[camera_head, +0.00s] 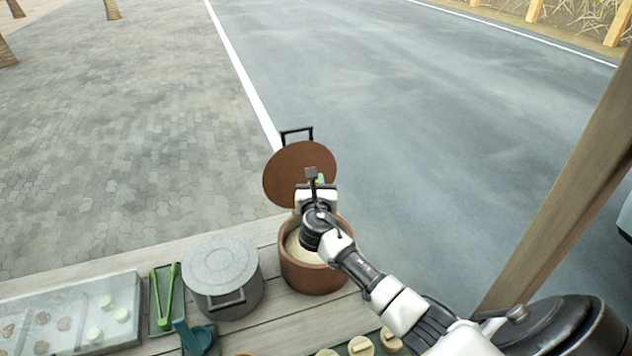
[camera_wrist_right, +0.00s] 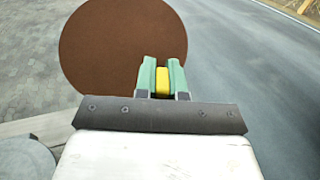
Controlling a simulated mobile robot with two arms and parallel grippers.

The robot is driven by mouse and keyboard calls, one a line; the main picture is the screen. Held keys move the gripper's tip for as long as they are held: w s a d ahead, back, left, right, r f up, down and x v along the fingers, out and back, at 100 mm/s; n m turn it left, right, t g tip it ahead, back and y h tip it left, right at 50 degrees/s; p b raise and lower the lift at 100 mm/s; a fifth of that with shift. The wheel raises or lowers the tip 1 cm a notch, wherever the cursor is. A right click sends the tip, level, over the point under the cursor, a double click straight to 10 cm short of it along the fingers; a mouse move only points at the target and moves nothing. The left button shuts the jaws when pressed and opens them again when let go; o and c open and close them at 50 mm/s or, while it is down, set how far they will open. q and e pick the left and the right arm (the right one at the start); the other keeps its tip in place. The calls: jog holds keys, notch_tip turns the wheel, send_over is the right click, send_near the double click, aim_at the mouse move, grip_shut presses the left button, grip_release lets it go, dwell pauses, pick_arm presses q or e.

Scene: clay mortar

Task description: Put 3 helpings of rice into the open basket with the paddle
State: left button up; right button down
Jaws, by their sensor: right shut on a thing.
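A brown clay pot (camera_head: 313,280) holds pale rice (camera_head: 297,247), partly hidden by my right arm. A brown round lid (camera_head: 287,172) with a dark handle stands raised behind the pot; it also shows in the wrist view (camera_wrist_right: 105,50). My right gripper (camera_head: 318,180) is above the pot's back rim, in front of the lid. In the wrist view its green fingers (camera_wrist_right: 163,78) are shut on a yellow piece (camera_wrist_right: 163,82). The rest of that piece is hidden, so I cannot tell whether it is the paddle. I cannot make out the open basket. My left gripper is out of view.
A grey lidded pot (camera_head: 222,275) stands left of the clay pot. Further left are green tongs (camera_head: 166,295), a teal object (camera_head: 190,335) and a clear-topped tray (camera_head: 65,315). Several round wooden pieces (camera_head: 361,345) lie at the front edge. A wooden post (camera_head: 560,180) rises at right.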

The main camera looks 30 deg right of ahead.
notch_tip(320, 180, down, 9)
jog(key=b, duration=0.6)
jog(key=shift+f+b, duration=0.1)
jog(key=shift+b, duration=0.2)
dwell(0.4)
notch_tip(320, 180, up, 11)
jog(key=p, duration=1.1)
